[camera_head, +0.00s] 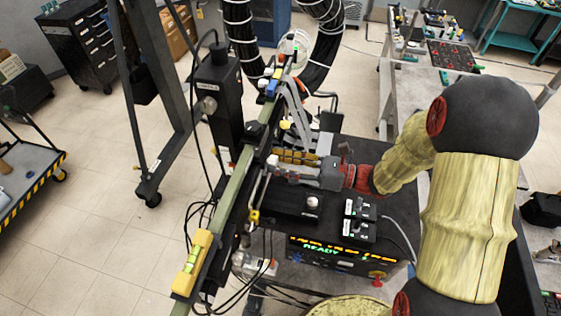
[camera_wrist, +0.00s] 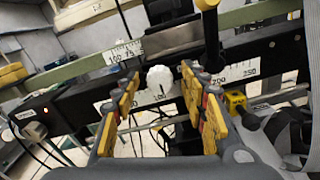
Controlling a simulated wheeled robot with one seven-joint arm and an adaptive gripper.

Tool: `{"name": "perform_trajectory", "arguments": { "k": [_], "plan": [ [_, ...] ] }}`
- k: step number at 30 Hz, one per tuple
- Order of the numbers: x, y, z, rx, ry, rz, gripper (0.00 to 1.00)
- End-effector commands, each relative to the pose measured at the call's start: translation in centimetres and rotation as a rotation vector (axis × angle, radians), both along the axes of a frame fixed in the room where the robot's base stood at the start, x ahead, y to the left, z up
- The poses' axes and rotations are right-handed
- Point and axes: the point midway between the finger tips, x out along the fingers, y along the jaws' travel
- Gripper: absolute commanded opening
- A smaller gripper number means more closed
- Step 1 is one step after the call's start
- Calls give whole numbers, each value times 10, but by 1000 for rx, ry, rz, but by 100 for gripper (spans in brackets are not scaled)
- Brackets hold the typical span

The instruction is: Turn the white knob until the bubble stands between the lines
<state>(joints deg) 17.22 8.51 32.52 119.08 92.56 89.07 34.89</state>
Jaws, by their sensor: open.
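The white knob (camera_wrist: 160,80) is round with ridged edges and sits on the front of a dark bar with a printed scale. My gripper (camera_wrist: 159,88) is open, with its yellow-padded fingers to either side of the knob in the wrist view and a gap showing on each side. I cannot tell how far the fingertips reach along it. In the head view my gripper (camera_head: 287,157) points left at the long rail. A yellow spirit level (camera_head: 185,278) with a green vial (camera_head: 194,258) lies on the rail's near end. The bubble and lines are too small to read there.
A black control box (camera_head: 340,256) with a lit "READY" display stands below my gripper. Two small switch boxes (camera_head: 360,220) sit on top. A dark upright column (camera_head: 222,105) and loose cables are beside the rail. A yellow block (camera_wrist: 235,101) is right of my fingers.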

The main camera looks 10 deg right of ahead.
Motion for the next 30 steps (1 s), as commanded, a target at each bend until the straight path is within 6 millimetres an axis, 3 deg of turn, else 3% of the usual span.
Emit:
{"name": "perform_trajectory", "arguments": {
  "k": [5, 18, 24, 30],
  "plan": [
    [-5, -18, 0, 0, 0, -5, 43],
    [-32, -93, 0, 1, 0, -5, 43],
    [-39, -109, 0, 0, 0, -2, 43],
    [-40, -112, 0, 0, 0, -1, 43]
  ]
}}
